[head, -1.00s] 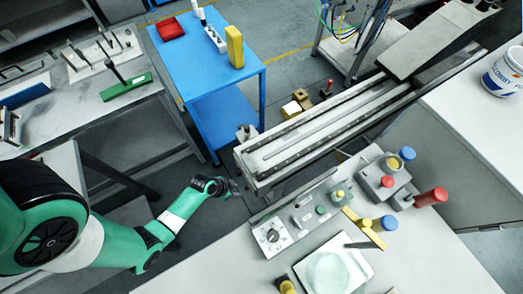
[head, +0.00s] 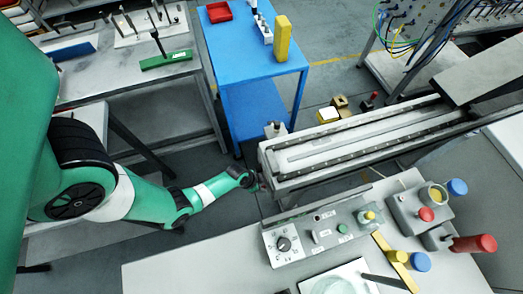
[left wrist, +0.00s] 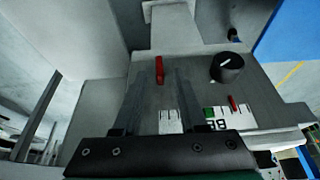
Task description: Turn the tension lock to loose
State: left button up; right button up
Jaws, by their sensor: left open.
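My left gripper (head: 258,184) is beside the left end of the conveyor in the head view. In the left wrist view, its two fingers (left wrist: 158,76) are open, with nothing between them that I can see gripped. A small red lever (left wrist: 159,70) stands upright on a grey plate (left wrist: 190,88), beyond and between the fingertips in the picture. A black round knob (left wrist: 227,68) with a white mark sits to its right. I cannot tell from any label which of these is the tension lock, nor read its setting. My right gripper is out of view.
White scales with dark digits (left wrist: 216,121) and a small green patch (left wrist: 209,113) lie below the lever. The conveyor (head: 350,140) runs to the upper right. A control panel (head: 318,232) stands on the front bench; a blue table (head: 250,60) stands behind.

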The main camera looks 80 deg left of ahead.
pick_arm(q)
grip_shut()
dwell(0.4)
jog(key=y, duration=0.1)
jog(key=d+y, duration=0.1)
jog(key=y, duration=0.1)
jog(key=shift+f+m, duration=0.1)
jog(key=shift+m, duration=0.3)
grip_release()
